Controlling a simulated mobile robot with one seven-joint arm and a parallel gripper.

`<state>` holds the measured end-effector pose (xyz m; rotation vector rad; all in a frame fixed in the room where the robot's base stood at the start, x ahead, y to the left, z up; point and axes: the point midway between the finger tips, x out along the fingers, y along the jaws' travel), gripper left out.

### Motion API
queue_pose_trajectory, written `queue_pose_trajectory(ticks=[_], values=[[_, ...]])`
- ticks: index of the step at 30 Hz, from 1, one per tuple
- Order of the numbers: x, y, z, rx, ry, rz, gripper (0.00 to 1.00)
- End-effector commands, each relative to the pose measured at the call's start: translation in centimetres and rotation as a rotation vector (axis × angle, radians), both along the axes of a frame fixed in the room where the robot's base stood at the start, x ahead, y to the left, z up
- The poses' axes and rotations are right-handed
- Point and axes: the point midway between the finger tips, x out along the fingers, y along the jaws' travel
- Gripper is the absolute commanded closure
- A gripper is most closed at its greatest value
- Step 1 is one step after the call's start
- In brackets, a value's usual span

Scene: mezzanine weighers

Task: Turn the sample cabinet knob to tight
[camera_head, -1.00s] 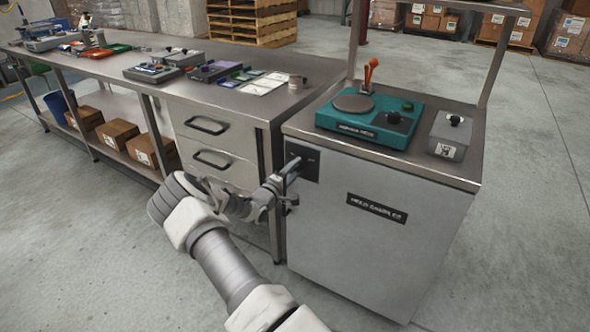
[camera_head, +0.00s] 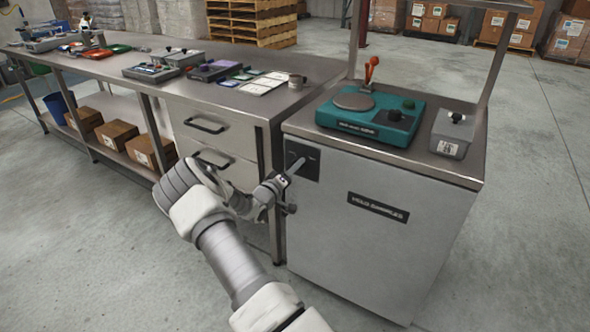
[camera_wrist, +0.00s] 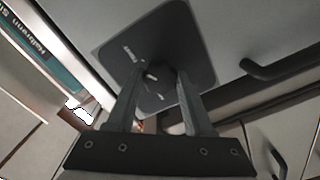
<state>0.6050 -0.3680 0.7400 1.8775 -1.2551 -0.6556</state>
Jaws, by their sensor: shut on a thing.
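The sample cabinet (camera_head: 370,250) is a grey box with a dark label on its front. A dark square plate (camera_head: 311,168) sits at the front's upper left and fills the upper middle of the wrist view (camera_wrist: 190,45). My gripper (camera_head: 297,168) reaches this plate from the left and front. In the wrist view its two fingers (camera_wrist: 156,78) converge at the plate and are shut on the knob there. Small pale marks show on the plate, too small to read.
A teal scale (camera_head: 345,122) and a small grey box (camera_head: 452,135) stand on the cabinet top. A long workbench (camera_head: 260,100) with drawers adjoins on the left. A black handle (camera_wrist: 280,68) lies right of the plate. Floor in front is open.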

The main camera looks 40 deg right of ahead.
Motion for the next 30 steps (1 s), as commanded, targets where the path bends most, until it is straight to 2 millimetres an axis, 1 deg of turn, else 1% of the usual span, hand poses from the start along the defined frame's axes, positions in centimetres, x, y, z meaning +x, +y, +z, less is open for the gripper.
queue_pose_trajectory(ticks=[11, 12, 17, 26, 30], values=[[0.1, 0.1, 0.1, 0.003, -0.008, 0.002, 1.00], [0.1, 0.1, 0.1, 0.003, -0.008, 0.002, 0.46], [0.1, 0.1, 0.0, 0.003, -0.008, 0.002, 0.18], [0.0, 0.1, 0.0, 0.003, -0.005, 0.001, 0.18], [-0.4, 1.2, 0.1, 0.002, -0.005, 0.001, 0.18]])
